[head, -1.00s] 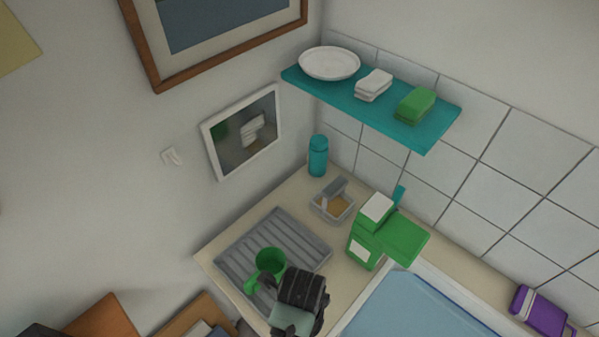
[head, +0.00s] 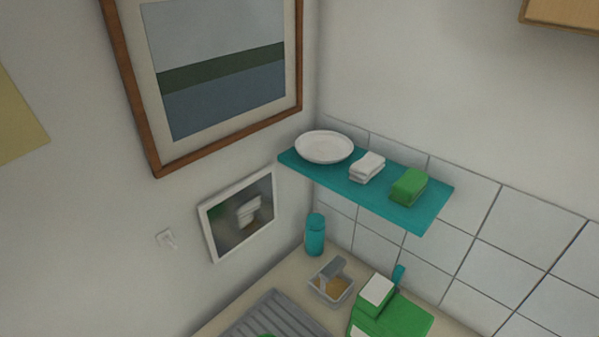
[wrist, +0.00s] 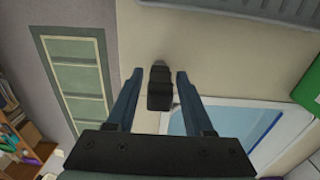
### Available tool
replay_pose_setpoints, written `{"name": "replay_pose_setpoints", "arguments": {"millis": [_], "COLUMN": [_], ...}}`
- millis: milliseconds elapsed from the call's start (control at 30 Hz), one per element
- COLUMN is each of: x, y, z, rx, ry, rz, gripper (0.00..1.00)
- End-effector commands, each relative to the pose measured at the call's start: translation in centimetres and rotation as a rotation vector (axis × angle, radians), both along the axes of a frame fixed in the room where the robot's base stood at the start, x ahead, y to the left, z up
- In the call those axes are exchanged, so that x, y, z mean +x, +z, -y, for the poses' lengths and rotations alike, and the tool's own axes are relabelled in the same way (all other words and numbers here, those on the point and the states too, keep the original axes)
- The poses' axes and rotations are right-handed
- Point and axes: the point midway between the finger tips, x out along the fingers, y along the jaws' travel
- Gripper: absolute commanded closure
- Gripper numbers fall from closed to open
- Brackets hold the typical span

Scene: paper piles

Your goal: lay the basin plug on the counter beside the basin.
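In the wrist view my gripper (wrist: 161,73) has its two blue-grey fingers apart. A dark, stubby object (wrist: 160,88) shows between them, with a narrow gap on each side; I cannot tell whether it is the basin plug or a fitting. The basin (wrist: 205,122), pale-rimmed with blue inside, lies to the right, partly behind the right finger. The beige counter (wrist: 215,60) spreads above and beside it. The head view shows only the counter's back corner (head: 290,278); the gripper and basin are out of that view.
A grey ridged tray (head: 275,318) lies on the counter. Behind it stand a teal bottle (head: 315,235), a small grey container (head: 330,284) and a green box (head: 400,318). A teal shelf (head: 425,212) hangs above. Bare counter lies between tray and basin in the wrist view.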

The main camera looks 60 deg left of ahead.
Motion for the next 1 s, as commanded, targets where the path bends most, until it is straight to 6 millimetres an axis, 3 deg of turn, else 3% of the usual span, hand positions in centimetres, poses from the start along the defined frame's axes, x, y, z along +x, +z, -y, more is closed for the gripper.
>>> {"name": "replay_pose_setpoints", "arguments": {"millis": [300, 467, 800, 1000], "x": [0.0, 0.1, 0.2, 0.1], "y": [0.1, 1.3, 8.1, 11.2], "z": [0.0, -0.1, -0.1, -0.1], "rx": [0.000, 0.001, 0.003, 0.002], "ry": [0.000, 0.000, -0.001, 0.000], "rz": [0.000, 0.002, 0.004, 0.003], "gripper": [0.41, 0.41, 0.41, 0.41]}}
